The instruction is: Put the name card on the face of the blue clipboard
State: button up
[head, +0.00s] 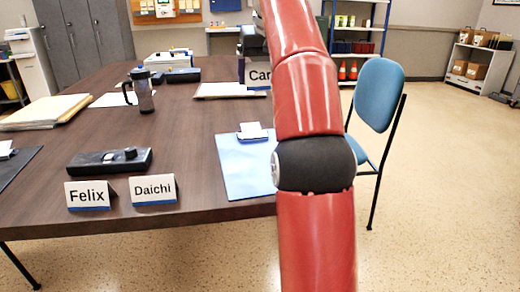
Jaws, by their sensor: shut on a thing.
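The blue clipboard (243,170) lies flat near the table's front right, its metal clip at the far end. My red arm hides its right part. A white name card (258,76) reading "Car", the rest cut off by my arm, is up behind the arm. My dark gripper (251,50) is just above this card, partly hidden by the arm, and shut on it. The card appears raised, beyond the clipboard in the picture. Two other name cards, "Felix" (88,195) and "Daichi" (153,189), stand at the table's front edge.
A black device (110,160) lies behind the standing cards. A dark mug (144,92), a folder stack (45,112) and a paper-topped board (215,90) are farther back. A blue chair (377,95) stands right of the table. The table middle is mostly clear.

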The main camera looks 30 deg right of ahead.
jog(key=b, duration=1)
send_over(262, 157)
jog(key=s, duration=0.2)
jog(key=f, duration=1.5)
jog(key=shift+w+a+f, duration=0.15)
jog(key=shift+w+f, duration=0.05)
jog(key=shift+w, duration=0.05)
jog(key=shift+f+b, duration=1.2)
jog(key=shift+f, duration=1.1)
jog(key=o, duration=0.8)
jog(key=shift+c, duration=0.2)
jog(key=p+v, duration=0.5)
jog(key=v, duration=0.7)
jog(key=shift+r, duration=0.1)
